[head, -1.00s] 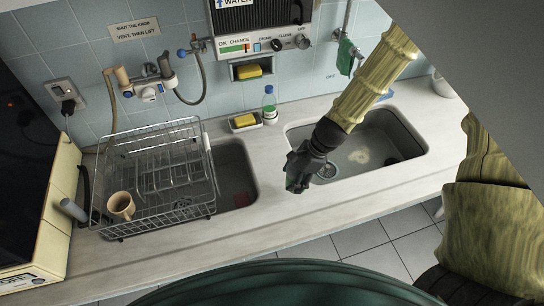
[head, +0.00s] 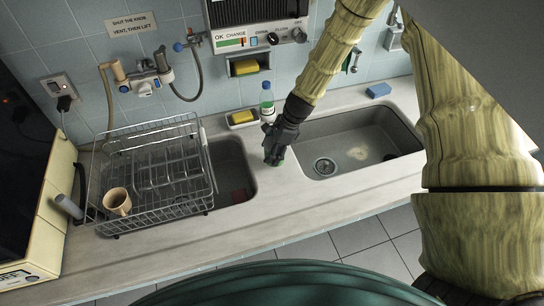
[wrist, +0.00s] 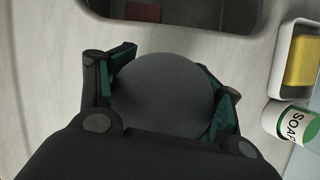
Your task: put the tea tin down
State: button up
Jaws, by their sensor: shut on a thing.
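The tea tin (wrist: 168,95) shows in the wrist view as a round, dark grey top between the two green-padded fingers. My gripper (wrist: 170,88) is shut on it. In the head view my gripper (head: 274,155) is over the strip of counter (head: 262,190) between the two sinks, in front of the soap bottle. The tin is hidden by the gripper there. I cannot tell whether its base touches the counter.
The left sink (head: 232,165) with a dish rack (head: 150,180) and mug (head: 117,202) lies left. The right sink (head: 345,150) lies right. Behind the gripper stand a soap bottle (head: 267,97) and a yellow sponge (head: 242,117) in a dish. The counter's front strip is clear.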

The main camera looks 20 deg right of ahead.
jog(key=shift+s+f+b, duration=0.1)
jog(key=shift+f+b, duration=0.5)
jog(key=shift+f, duration=0.45)
jog(key=o, duration=1.2)
jog(key=shift+f, duration=0.1)
jog(key=shift+o, duration=0.2)
jog(key=shift+d+r, duration=0.1)
jog(key=shift+r, duration=0.15)
